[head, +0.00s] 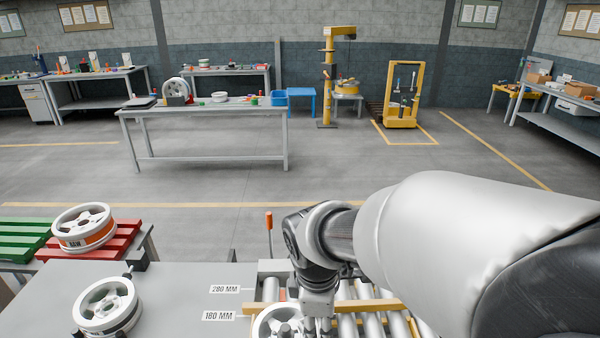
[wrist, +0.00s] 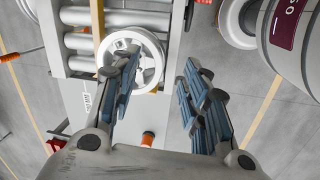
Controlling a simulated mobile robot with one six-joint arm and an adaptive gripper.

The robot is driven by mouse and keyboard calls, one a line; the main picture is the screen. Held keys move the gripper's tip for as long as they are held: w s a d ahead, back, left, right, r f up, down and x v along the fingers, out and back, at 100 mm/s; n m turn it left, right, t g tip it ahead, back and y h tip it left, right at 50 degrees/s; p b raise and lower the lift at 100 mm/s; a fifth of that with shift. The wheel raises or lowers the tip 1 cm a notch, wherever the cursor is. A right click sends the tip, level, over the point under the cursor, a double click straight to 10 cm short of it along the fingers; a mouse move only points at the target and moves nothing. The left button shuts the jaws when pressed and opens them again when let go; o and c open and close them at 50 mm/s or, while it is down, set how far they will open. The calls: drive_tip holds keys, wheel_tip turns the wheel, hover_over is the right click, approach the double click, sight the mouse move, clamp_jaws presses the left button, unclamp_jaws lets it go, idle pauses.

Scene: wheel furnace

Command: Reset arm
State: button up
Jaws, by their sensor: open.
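My gripper (head: 318,322) hangs at the bottom centre of the head view, just above a white spoked wheel (head: 265,325). This wheel rests at the roller conveyor and is partly hidden by the gripper and cut by the frame edge. In the wrist view my gripper (wrist: 162,66) has its two fingers spread apart with nothing between them. The white wheel (wrist: 154,70) there lies beyond the fingertips, mostly behind the left finger. I cannot tell whether that finger touches it.
Metal rollers (head: 365,292) lie beneath my arm, beside labels reading 280 MM and 180 MM. A white wheel (head: 107,304) sits on the grey table (head: 180,285). An orange-banded RAW wheel (head: 84,227) sits on a red rack (head: 125,238). An orange-topped post (head: 268,222) stands behind the conveyor.

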drive_tip(key=s+d+r+m+t, duration=0.1)
drive_tip(key=s+d+r+m, duration=0.3)
drive_tip(key=s+m, duration=0.3)
drive_tip(key=s+d+r+m+t, duration=0.2)
drive_tip(key=s+d+r+m, duration=0.3)
drive_tip(key=s+m, duration=0.3)
drive_tip(key=shift+s+d+m+y, duration=0.25)
drive_tip(key=shift+d+m+y, duration=0.15)
drive_tip(key=shift+d+m, duration=0.35)
idle(1.1)
